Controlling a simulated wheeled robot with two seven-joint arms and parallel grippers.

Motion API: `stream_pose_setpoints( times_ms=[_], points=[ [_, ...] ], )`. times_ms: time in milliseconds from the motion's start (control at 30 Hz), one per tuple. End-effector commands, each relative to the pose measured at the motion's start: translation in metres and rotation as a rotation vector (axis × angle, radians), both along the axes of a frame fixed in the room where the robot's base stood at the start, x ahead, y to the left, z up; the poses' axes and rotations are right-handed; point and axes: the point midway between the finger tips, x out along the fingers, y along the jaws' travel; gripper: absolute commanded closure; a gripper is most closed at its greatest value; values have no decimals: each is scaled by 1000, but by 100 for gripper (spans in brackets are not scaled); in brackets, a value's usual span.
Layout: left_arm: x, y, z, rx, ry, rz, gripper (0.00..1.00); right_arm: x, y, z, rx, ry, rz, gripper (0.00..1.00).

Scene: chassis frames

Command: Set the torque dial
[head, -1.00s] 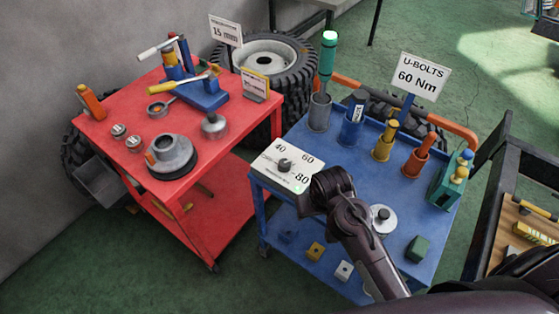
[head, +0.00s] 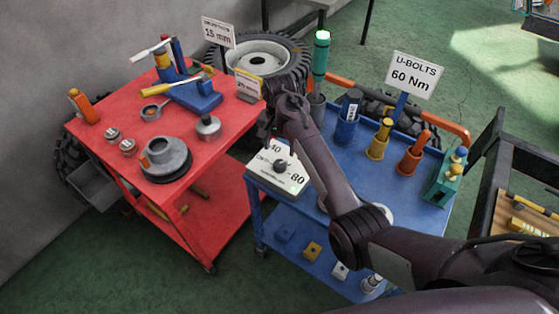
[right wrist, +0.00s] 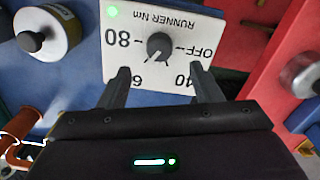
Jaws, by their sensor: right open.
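The torque dial is a dark round knob (head: 281,165) on a white panel (head: 291,183) at the near left corner of the blue cart (head: 330,232). In the right wrist view the knob (right wrist: 159,46) and panel (right wrist: 122,64) appear upside down, marked OFF, 40, 60 and 80. The knob's pale mark points roughly toward 60, which a finger partly covers. My right gripper (right wrist: 158,88) is open, its fingers spread short of the knob and apart from it. In the head view the right gripper (head: 278,130) is just behind the panel, hiding its 60. My left gripper is out of view.
A sign (head: 415,74) reads U-BOLTS 60 Nm. A green-topped tool (head: 320,58) and several coloured holders stand along the cart's back. A red cart (head: 105,108) with tools stands close at the left. A green light glows on the panel.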

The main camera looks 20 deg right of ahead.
Motion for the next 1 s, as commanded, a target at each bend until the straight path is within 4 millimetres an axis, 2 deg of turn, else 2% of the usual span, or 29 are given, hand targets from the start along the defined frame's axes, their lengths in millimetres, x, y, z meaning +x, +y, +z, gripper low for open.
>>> stream_pose_setpoints(
  times_ms=[400,500,833,867,1000],
  points=[
    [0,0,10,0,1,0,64,-1,0,-60,0,3,1,42],
    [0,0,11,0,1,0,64,-1,0,-69,0,1,1,42],
    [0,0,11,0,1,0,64,0,-1,-75,-1,-1,0,42],
    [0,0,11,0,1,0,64,0,-1,-75,-1,-1,1,43],
    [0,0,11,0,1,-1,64,-1,-1,-75,-1,-1,1,61]
  ],
)
